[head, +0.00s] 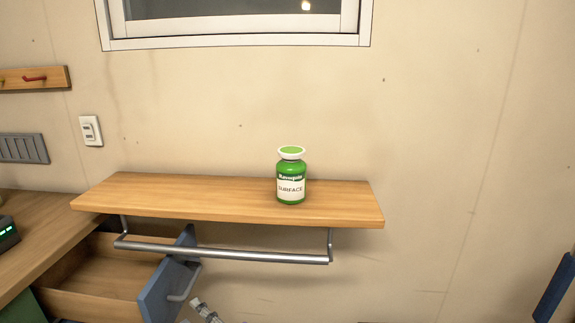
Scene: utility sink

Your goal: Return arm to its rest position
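Neither of my grippers can be made out in the head view, so I cannot see what they hold or where they are. A green bottle (291,172) with a white-rimmed green cap and a label reading "SURFACE" stands upright on the wooden wall shelf (180,192). Nothing is touching the bottle.
A metal rail (220,253) hangs under the shelf. An open wooden drawer (95,280) with a blue front (165,290) juts out at lower left, beside a wooden counter (35,235). A dark blue piece (555,288) stands at the right edge. Wall space right of the shelf is clear.

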